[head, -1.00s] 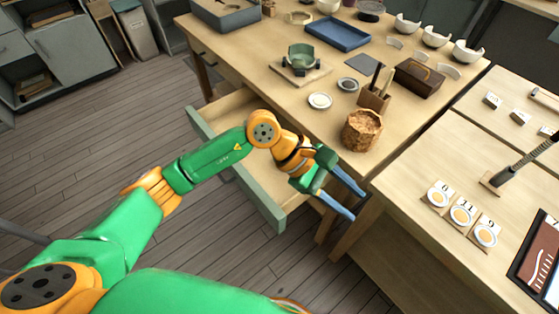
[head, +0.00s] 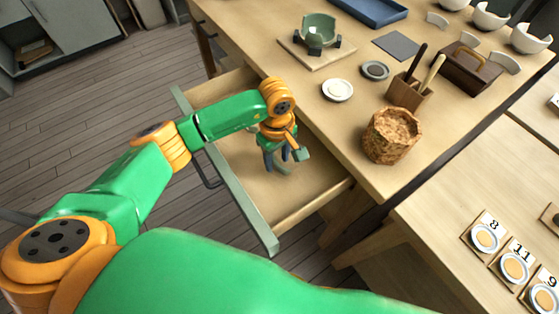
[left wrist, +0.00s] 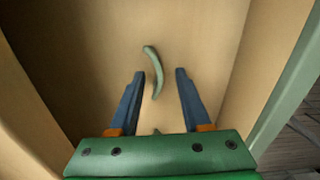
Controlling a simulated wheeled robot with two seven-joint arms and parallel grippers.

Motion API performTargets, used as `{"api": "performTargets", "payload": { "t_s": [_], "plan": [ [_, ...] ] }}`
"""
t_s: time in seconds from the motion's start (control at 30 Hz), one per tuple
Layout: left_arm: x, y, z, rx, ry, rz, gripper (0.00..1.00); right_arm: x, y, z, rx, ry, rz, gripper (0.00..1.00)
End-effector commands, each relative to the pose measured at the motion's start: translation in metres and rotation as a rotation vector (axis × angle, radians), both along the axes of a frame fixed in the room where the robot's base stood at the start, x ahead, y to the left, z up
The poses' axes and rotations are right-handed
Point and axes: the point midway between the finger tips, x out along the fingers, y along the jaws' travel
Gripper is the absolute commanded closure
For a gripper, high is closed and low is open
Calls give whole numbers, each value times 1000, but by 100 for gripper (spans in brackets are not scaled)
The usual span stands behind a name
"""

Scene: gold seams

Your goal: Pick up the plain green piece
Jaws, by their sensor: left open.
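A plain green curved piece (left wrist: 154,72) lies on the floor of the open drawer (left wrist: 90,45) in the left wrist view. It is slim and lies lengthwise between the fingertips of my left gripper (left wrist: 160,73), with a gap on both sides. A small green tip (left wrist: 156,131) shows close to the palm; I cannot tell what it belongs to. In the head view my left gripper (head: 277,161) points down into the drawer (head: 235,195), open and empty, with the green piece (head: 282,169) partly hidden by the fingers. My right gripper is not in view.
The drawer walls stand close around my left gripper. On the table above are a green bowl (head: 319,29) in a holder, a white dish (head: 338,90), a cork-like pot (head: 391,136) and a tool box (head: 408,92). Numbered dishes (head: 485,237) lie at the right.

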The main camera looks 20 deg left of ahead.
Motion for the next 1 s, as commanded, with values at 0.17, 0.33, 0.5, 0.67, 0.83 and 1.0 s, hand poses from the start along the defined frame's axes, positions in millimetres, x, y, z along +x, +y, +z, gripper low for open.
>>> {"api": "performTargets", "payload": {
  "t_s": [0.17,0.33,0.5,0.67,0.83,1.0],
  "plan": [
    [0,-1,-16,-1,-1,-1,52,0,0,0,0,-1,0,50],
    [0,-1,-16,-1,-2,-1,58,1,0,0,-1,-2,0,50],
    [0,-1,-16,-1,-2,-1,100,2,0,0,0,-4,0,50],
    [0,-1,-16,-1,-2,-1,100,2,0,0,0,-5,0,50],
    [0,-1,-16,-1,-2,-1,100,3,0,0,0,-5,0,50],
    [1,-1,-7,-2,-3,-1,100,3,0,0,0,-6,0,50]
  ]
}}
